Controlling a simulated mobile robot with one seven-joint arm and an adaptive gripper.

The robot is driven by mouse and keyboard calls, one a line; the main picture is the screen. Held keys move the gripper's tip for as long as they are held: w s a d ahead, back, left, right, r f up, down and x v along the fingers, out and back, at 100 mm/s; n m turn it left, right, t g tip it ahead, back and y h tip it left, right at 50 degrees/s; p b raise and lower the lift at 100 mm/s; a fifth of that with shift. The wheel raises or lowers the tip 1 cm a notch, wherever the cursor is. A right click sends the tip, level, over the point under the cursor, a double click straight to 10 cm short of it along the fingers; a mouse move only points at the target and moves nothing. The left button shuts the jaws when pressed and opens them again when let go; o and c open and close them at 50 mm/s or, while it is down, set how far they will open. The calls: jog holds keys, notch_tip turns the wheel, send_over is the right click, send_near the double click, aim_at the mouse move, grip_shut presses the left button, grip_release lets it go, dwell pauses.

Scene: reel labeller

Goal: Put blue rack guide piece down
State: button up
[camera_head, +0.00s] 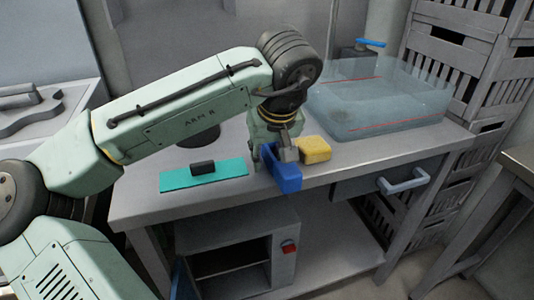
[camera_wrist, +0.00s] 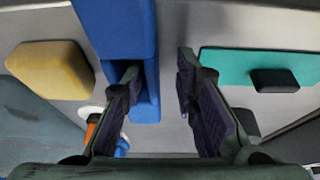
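The blue rack guide piece (camera_head: 284,174) is by the front edge of the table, below my gripper (camera_head: 281,148). I cannot tell from the head view how fully it rests on the tabletop. In the wrist view the blue piece (camera_wrist: 115,30) reaches in from the top, with a recessed end near the fingers. My gripper (camera_wrist: 160,100) has its fingers well apart. The left finger overlaps the blue piece's end; the right finger is clear of it, with bare grey surface between. Contact at the left finger cannot be told.
A yellow block (camera_head: 315,150) sits right beside the blue piece. A teal mat (camera_head: 190,181) with a small black block (camera_head: 203,168) lies to the left. A clear bin (camera_head: 375,105) stands at the back right. A drawer handle (camera_head: 403,181) sticks out in front.

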jog(key=v, duration=1.2)
jog(key=shift+b, duration=0.4)
jog(key=shift+s+d, duration=0.1)
